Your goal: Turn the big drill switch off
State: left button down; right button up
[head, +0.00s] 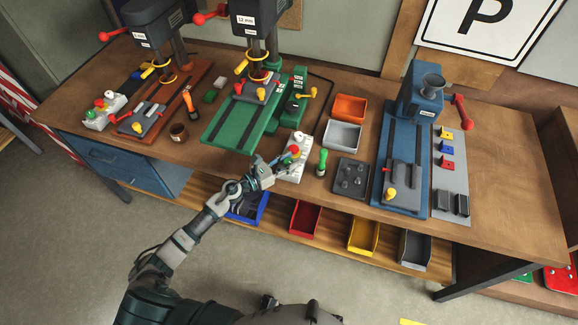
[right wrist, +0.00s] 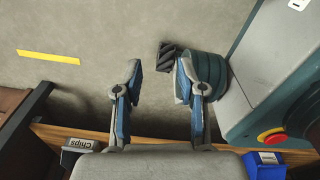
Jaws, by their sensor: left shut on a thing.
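The big drill (head: 262,20) is the green-based machine labelled 12 mm, at the back of the bench. Its white switch box (head: 290,172) stands at the bench's front edge, with a red knob (head: 293,150) and a white knob on top. My left gripper (head: 279,160) reaches over the front edge to the box's left side. Its fingers are shut on a part of the switch, which they mostly hide. I cannot tell the switch's position. My right gripper (right wrist: 160,80) is open and empty above the floor in the right wrist view.
A smaller drill (head: 150,18) with its own switch box (head: 104,110) stands at the left. A blue machine (head: 404,150) stands farther right. Coloured bins (head: 305,218) sit on the lower shelf.

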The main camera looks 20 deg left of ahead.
pick_arm(q)
jog(key=shift+a+f+m+g+h+b, duration=0.1)
jog(key=shift+m+g+h+b, duration=0.5)
jog(key=shift+b, duration=0.4)
pick_arm(e)
jog(key=w+a+r, duration=0.2)
jog(key=w, duration=0.7)
jog(key=shift+r+t, duration=0.3)
pick_arm(q)
jog(key=c, duration=0.8)
grip_release()
pick_arm(e)
jog(key=shift+w, duration=0.15)
pick_arm(q)
jog(key=shift+o, duration=0.2)
jog(key=shift+s+a, duration=0.1)
jog(key=shift+a, duration=0.05)
jog(key=v, duration=1.1)
jog(key=shift+a, duration=0.35)
